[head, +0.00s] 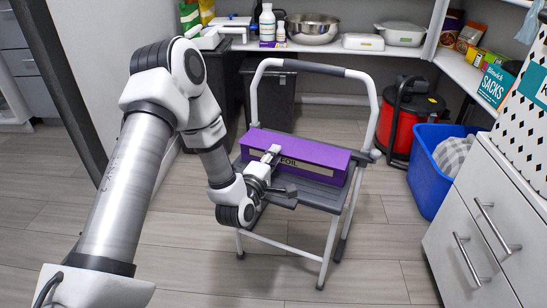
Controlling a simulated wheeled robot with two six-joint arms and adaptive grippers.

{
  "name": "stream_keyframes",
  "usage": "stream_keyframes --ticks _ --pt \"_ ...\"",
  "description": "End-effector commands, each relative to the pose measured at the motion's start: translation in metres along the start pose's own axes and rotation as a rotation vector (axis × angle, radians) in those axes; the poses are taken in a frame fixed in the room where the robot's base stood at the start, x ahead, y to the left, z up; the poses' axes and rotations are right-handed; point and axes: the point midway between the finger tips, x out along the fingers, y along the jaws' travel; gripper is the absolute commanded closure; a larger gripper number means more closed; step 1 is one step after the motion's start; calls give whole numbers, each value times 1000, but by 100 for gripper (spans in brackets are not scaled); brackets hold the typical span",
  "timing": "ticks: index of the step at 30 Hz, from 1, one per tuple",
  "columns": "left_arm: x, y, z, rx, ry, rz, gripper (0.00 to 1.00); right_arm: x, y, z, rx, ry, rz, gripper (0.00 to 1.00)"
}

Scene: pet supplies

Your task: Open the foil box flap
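A long purple foil box (318,148) lies on the grey top step of a folding step stool (312,194). The box's top looks flat, with no raised flap that I can make out. My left gripper (283,171) is at the front of the box, left of its middle. Its two fingers are spread, one high against the view of the box and one lower, with nothing seen between them. I cannot tell whether a finger touches the box. My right gripper is out of view.
The stool's white handrail (362,100) arches behind the box. A blue bin (432,165) and a red vacuum (408,118) stand to the right, beside white drawers (480,232). A counter behind holds a steel bowl (312,30) and bottles. The floor in front is clear.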

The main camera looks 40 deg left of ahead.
Motion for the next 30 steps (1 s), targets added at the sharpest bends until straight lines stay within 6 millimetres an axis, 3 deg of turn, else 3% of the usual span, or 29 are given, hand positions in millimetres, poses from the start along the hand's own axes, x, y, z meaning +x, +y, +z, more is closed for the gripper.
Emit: stream_keyframes --ticks 10,16,23,30 --pt "0 1 0 1 0 -4 100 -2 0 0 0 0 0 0" --pt "0 10 0 1 -1 -42 100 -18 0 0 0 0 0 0" --pt "2 30 0 2 -1 -161 100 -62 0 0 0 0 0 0" --pt "8 55 0 2 0 -363 100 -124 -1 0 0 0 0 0"
